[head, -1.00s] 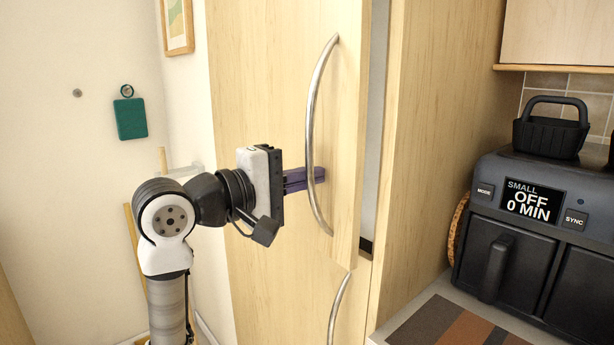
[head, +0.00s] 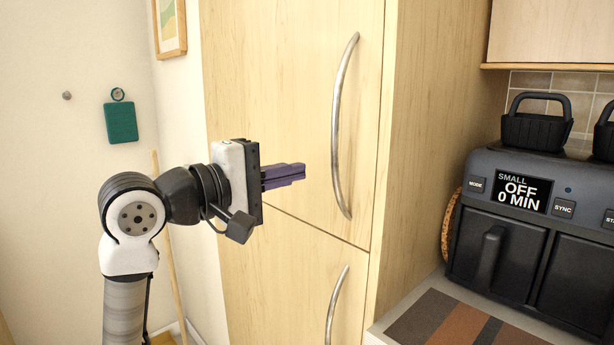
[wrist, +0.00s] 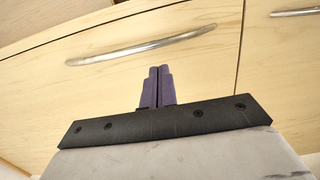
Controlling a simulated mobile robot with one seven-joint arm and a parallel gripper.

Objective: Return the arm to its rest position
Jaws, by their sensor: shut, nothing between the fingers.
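My gripper (head: 303,172) has purple fingers that are shut with nothing between them. In the head view it points right, in front of the tall wooden cabinet. Its tips are left of the long curved metal handle (head: 340,125) of the upper door (head: 270,90), with a gap in the picture. The upper door sits flush with the cabinet, with only a thin seam at its right edge. In the wrist view the shut fingers (wrist: 158,72) point toward the door, and the handle (wrist: 140,47) lies across the picture beyond them.
A lower door with its own handle (head: 336,305) is below. At the right, a black air fryer (head: 530,215) stands on the counter near a striped mat (head: 455,325), with a black basket (head: 537,125) on top. A teal board (head: 121,122) hangs on the left wall.

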